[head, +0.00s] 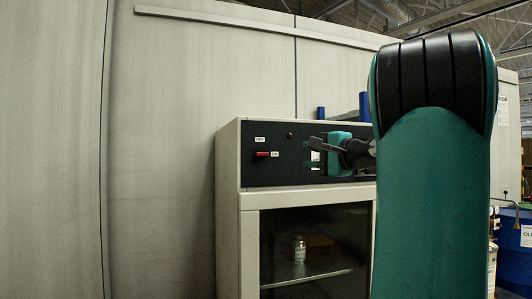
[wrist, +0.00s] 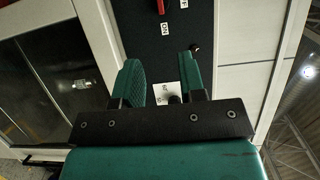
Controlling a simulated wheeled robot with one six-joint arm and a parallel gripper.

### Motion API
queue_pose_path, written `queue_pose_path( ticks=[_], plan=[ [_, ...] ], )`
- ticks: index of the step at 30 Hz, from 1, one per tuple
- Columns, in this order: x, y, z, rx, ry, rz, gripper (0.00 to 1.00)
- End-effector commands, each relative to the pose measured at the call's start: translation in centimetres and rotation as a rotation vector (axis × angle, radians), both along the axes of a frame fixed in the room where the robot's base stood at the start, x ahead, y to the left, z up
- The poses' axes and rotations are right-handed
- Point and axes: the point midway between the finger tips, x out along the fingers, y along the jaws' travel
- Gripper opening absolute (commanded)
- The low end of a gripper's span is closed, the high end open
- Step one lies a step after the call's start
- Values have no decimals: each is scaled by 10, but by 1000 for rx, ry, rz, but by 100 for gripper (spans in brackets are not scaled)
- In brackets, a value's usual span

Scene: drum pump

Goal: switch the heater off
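The heater is a pale cabinet (head: 228,190) with a black control panel (head: 225,0) (wrist: 140,30). On its panel, a red switch handle (head: 262,154) lies level, its end beside the ON label (head: 275,154); the OFF label (head: 259,139) is above it. In the wrist view the red handle (wrist: 162,6) is cut by the top edge, near the ON label (wrist: 165,27). My gripper (head: 312,151) is in front of the panel, right of the handle and apart from it. Its fingers (wrist: 162,70) are spread and empty, with a white dial plate (wrist: 165,95) visible behind the gap.
A small dark round fitting (head: 290,135) is on the panel. Below is a glass door (head: 345,230) with a jar (head: 299,248) on a shelf inside. Blue objects (head: 364,106) stand behind the cabinet top. A blue drum (head: 516,240) is at the right. My arm hides the cabinet's right side.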

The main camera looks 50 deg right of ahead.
Motion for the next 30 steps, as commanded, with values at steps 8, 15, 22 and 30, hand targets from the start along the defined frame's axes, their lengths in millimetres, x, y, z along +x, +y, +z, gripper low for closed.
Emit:
queue_pose_path(
  ticks=[8,15,22,30],
  plan=[
    [43,-6,4,5,-2,5,37],
    [99,-15,4,4,0,4,37],
    [144,-22,3,2,1,2,37],
    [168,-27,1,1,0,-2,37]
  ],
)
